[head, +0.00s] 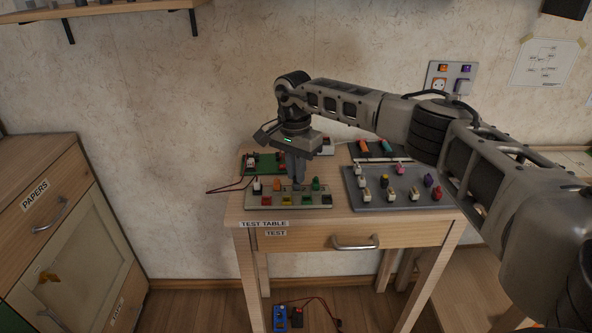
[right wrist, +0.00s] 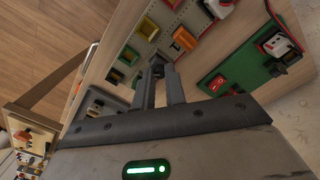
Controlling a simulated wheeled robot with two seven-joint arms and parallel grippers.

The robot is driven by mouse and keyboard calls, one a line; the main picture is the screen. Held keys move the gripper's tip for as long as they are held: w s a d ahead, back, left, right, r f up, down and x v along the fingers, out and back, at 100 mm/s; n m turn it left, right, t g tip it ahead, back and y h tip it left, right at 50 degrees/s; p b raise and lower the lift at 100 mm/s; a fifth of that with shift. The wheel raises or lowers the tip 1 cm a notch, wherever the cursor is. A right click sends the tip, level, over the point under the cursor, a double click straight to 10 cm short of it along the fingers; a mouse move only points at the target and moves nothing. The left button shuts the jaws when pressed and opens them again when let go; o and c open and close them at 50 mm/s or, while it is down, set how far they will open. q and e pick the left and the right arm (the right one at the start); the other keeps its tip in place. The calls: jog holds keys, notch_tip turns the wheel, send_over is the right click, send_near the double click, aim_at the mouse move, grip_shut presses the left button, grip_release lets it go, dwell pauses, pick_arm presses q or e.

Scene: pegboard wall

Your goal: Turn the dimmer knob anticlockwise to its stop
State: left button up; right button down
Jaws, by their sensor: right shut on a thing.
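My right gripper (head: 297,184) points down over the pale strip board (head: 262,201) at the front left of the test table. In the right wrist view its fingers (right wrist: 160,74) are closed on a small dark knob (right wrist: 157,60), which appears to be the dimmer knob. The fingers hide most of the knob, so its pointer and angle cannot be read. In the head view it sits between an orange part (head: 277,184) and a green part (head: 316,184) on the same board. My left gripper is not in view.
A grey board (head: 350,190) with several small coloured parts lies to the right. A green board (head: 264,162) with a red switch (right wrist: 216,82) lies close behind. The table (head: 240,214) has a drawer handle (head: 355,243). A wall socket (head: 440,84) is behind my right arm.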

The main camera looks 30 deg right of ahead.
dwell(0.4)
jog(key=c, duration=1.4)
grip_release()
notch_tip(320, 180, up, 16)
jog(key=shift+w, duration=0.2)
jog(key=shift+a, duration=0.1)
